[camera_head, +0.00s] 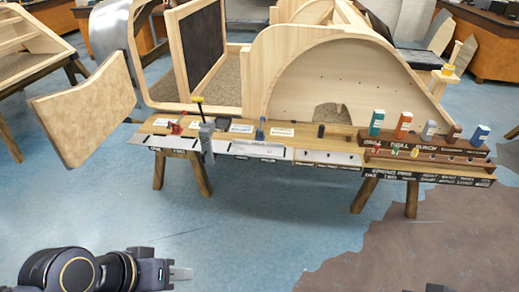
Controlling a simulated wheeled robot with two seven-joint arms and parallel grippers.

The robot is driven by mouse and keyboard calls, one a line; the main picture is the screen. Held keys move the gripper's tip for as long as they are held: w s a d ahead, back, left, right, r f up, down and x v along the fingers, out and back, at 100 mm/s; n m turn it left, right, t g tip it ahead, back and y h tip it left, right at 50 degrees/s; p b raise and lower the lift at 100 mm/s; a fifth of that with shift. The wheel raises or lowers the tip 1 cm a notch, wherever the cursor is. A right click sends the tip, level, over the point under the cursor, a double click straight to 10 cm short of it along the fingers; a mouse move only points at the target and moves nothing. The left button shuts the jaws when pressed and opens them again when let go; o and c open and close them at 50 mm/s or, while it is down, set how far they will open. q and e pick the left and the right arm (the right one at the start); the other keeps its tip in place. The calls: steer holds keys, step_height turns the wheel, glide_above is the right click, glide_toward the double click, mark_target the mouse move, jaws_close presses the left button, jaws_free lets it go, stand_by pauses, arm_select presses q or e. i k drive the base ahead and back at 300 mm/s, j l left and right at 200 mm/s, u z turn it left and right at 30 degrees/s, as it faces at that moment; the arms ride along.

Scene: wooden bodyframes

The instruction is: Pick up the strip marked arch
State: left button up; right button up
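A long wooden bench (290,140) stands ahead with flat grey strips along its front edge. One strip (172,142) lies at the left, another (258,150) in the middle and a third (328,158) further right. Labels are on the bench's front face, but the lettering is too small to read, so I cannot tell which strip is marked arch. My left gripper (181,273) is at the bottom left, low over the floor and well short of the bench. Its pale fingers point right; their gap is unclear. My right gripper is not visible.
A clamp-like grey tool (207,140) and a red tool (176,127) stand on the bench's left part. A tiered rack (430,165) with several coloured blocks is at its right. A large wooden arched frame (335,75) stands behind. Blue floor (270,235) is clear in front.

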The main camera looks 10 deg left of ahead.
mark_target(258, 148)
steer(key=i+l+u, duration=0.2)
steer(key=i+u, duration=0.2)
steer(key=i, duration=0.25)
steer(key=i+l+u, duration=0.35)
steer(key=i, duration=0.25)
steer(key=i+l+u, duration=0.4)
steer(key=i+l, duration=0.15)
